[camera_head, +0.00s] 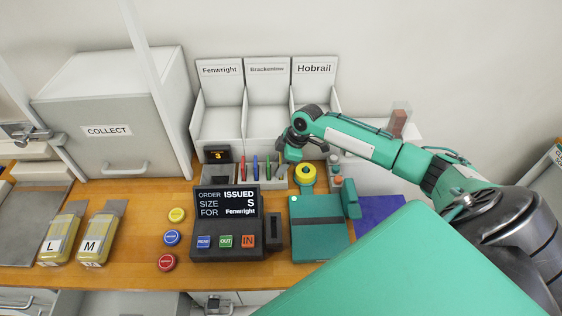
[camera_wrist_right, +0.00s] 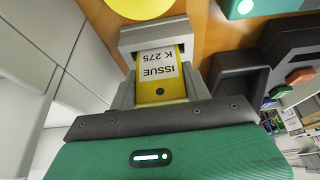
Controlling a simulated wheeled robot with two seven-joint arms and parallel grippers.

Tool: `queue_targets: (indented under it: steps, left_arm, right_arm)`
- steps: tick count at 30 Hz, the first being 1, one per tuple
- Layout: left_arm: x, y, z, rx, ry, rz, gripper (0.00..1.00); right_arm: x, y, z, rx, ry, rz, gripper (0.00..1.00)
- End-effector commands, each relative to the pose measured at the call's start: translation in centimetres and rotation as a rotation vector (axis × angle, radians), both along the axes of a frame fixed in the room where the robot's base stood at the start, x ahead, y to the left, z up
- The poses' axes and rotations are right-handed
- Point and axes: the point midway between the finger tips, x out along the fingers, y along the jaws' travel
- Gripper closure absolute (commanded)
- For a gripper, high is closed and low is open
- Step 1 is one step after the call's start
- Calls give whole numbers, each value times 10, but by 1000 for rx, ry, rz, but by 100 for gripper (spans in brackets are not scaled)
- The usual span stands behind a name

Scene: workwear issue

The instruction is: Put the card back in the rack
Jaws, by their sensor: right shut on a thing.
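My right gripper (camera_head: 282,168) is shut on a yellow card, at the right end of the grey rack (camera_head: 247,184) in the head view. The right wrist view shows the yellow card (camera_wrist_right: 160,72) between the grey fingers, printed "ISSUE K 275" and upside down in that picture. The card is hidden in the head view. I cannot tell whether the yellow card touches the rack. My left gripper is out of view.
A yellow round button (camera_head: 305,171) stands right of the gripper. A black order terminal (camera_head: 227,243), a small dark reader (camera_head: 273,232) and a teal device (camera_head: 318,230) stand in front. White bins (camera_head: 218,122) stand behind. Two yellow packs (camera_head: 62,238) lie left.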

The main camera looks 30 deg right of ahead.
Motion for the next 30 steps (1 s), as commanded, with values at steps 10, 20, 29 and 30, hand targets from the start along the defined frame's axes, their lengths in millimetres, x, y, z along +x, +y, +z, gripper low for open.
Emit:
queue_targets:
  steps: [10, 20, 29, 30]
  left_arm:
    - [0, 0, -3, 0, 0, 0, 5]
    - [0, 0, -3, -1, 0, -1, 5]
    - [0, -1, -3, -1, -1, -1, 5]
    - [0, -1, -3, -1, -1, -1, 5]
  right_arm:
    - [0, 0, -8, 0, 0, 0, 77]
    - [0, 0, -8, 0, 0, 0, 77]
    - [0, 0, -8, 0, 0, 0, 30]
    - [0, 0, -8, 0, 0, 0, 26]
